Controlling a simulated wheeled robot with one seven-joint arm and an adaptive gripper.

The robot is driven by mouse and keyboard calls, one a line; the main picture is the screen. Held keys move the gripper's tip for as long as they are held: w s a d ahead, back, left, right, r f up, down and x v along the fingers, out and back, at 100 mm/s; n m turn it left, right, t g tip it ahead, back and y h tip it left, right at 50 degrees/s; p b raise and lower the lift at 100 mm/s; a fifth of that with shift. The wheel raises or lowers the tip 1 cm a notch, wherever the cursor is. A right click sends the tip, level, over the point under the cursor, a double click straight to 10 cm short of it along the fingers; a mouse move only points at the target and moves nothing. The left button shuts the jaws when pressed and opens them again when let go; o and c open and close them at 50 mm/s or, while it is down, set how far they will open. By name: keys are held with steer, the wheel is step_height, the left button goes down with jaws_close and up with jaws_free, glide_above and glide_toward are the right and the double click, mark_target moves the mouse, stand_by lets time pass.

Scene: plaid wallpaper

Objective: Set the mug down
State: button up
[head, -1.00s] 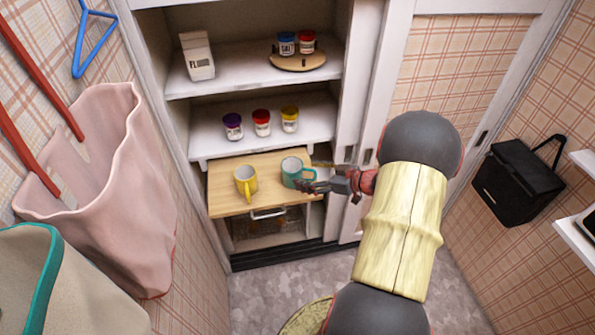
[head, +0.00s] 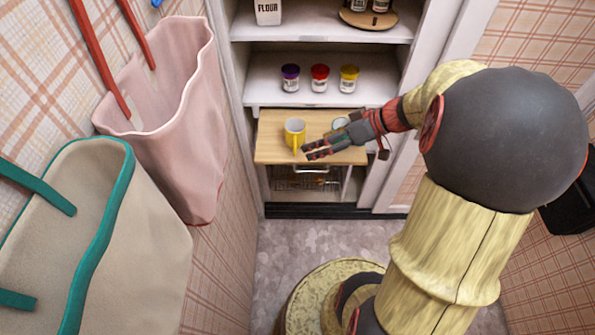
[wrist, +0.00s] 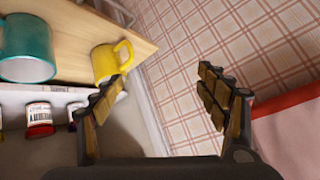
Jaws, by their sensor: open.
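A teal mug (wrist: 27,50) and a yellow mug (wrist: 106,63) stand on the pull-out wooden board (wrist: 80,30), seen at the left of the wrist view. My gripper (head: 307,151) is in front of the two mugs, over the board's near side in the picture. In the wrist view my gripper (wrist: 160,95) has its fingers wide apart with nothing between them, apart from both mugs.
Shelves above the board hold jars with purple, red (head: 320,77) and yellow lids, and a flour carton (head: 268,11). A wire basket (head: 305,183) is below the board. A pink bag (head: 175,120) and a beige bag (head: 95,240) hang at left. The floor (head: 260,245) before the cabinet shows bare.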

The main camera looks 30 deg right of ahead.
steer(key=s+a+r+m+g+h, duration=0.1)
steer(key=s+a+r+m+h, duration=0.2)
steer(key=s+a+r, duration=0.9)
steer(key=s+a+h, duration=0.1)
steer(key=a+h, duration=0.2)
steer(key=shift+a+r+g, duration=0.3)
steer(key=shift+a+r, duration=0.05)
steer(key=shift+a, duration=0.05)
steer(key=shift+o, duration=1.2)
steer(key=shift+o, duration=0.7)
steer(key=shift+c, duration=0.5)
